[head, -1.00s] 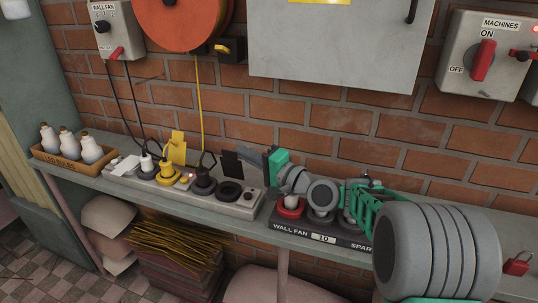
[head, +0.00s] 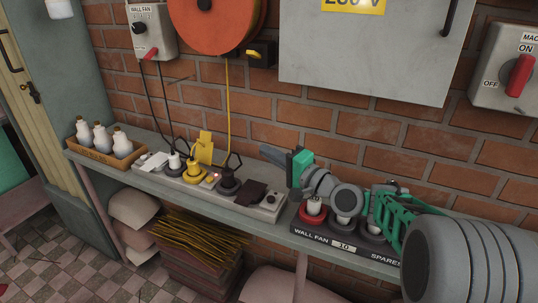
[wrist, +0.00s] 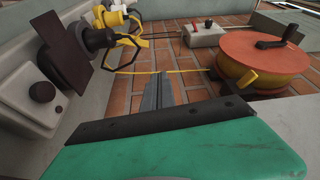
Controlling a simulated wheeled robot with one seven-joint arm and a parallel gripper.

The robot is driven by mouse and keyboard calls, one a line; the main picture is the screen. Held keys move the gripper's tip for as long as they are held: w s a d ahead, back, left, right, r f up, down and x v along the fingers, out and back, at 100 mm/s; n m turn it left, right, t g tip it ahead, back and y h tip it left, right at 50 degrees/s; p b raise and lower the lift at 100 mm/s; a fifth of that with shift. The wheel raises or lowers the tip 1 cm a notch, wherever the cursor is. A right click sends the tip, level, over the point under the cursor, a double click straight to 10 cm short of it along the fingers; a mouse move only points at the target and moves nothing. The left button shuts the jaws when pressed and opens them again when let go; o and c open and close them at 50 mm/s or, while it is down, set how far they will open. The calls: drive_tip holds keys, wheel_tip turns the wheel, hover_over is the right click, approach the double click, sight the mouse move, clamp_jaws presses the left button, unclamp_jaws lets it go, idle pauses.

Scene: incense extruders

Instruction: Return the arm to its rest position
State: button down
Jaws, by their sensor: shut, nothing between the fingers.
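My gripper (head: 272,155) is at the end of my arm, in front of the brick wall and above the bench, just right of the power strip. Its grey fingers point left and are together with nothing between them. They also show in the wrist view (wrist: 158,94), beyond the green gripper body. My arm reaches in from the lower right, over the spares tray, and hides part of it.
The power strip (head: 271,210) holds several plugs and a dark flap (head: 250,193). A bottle crate (head: 98,157) stands at left. A red-orange reel (head: 212,22), a wall fan box (head: 151,30) and a grey cabinet (head: 350,60) hang on the wall.

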drive_tip(key=s+d+f, duration=0.1)
drive_tip(key=s+d, duration=0.3)
drive_tip(key=d, duration=0.5)
drive_tip(key=s+a+n+g+h+p, duration=0.2)
drive_tip(key=s+n+g+h+p, duration=0.4)
drive_tip(key=p, duration=0.3)
drive_tip(key=s+d+g+h+p, duration=0.1)
drive_tip(key=s+d+h+p, duration=0.2)
drive_tip(key=s, duration=0.5)
drive_tip(key=s+d+r+g+h+p, duration=0.1)
drive_tip(key=s+d+g+h+p, duration=0.1)
drive_tip(key=s+d+h, duration=0.3)
drive_tip(key=s+d+p, duration=0.1)
drive_tip(key=s+d, duration=0.2)
drive_tip(key=shift+s+r+n, duration=0.3)
drive_tip(key=shift+s+n, duration=0.05)
drive_tip(key=shift+n, duration=0.05)
